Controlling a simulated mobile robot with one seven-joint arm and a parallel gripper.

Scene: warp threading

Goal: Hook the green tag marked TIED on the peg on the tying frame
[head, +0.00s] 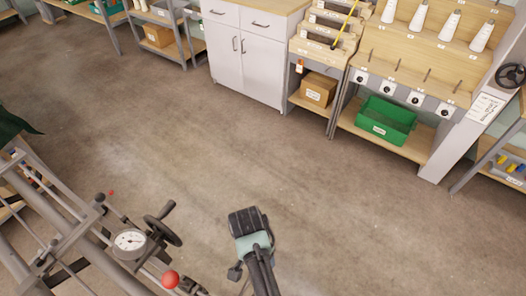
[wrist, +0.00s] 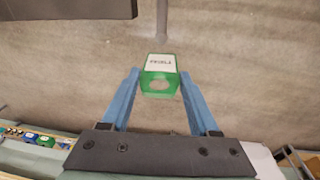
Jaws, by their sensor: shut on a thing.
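In the wrist view, the green tag (wrist: 160,64) with a white label sits between the blue fingers of my gripper (wrist: 160,80). My gripper is shut on it. The label's lettering is too small and blurred to read surely. A round hole or opening shows in the tag's near part. A thin grey rod (wrist: 162,18) runs down from the picture's top edge and ends a little above the tag, apart from it in the picture. I cannot tell whether it is the peg. In the head view my arm shows at the bottom centre; the tag cannot be made out there.
A metal machine frame with a gauge (head: 130,241), a handwheel and a red knob (head: 170,279) stands at lower left. A white cabinet (head: 246,58), shelves with a green bin (head: 386,121) and a cardboard box (head: 318,89) line the back. The floor (head: 180,140) between is clear.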

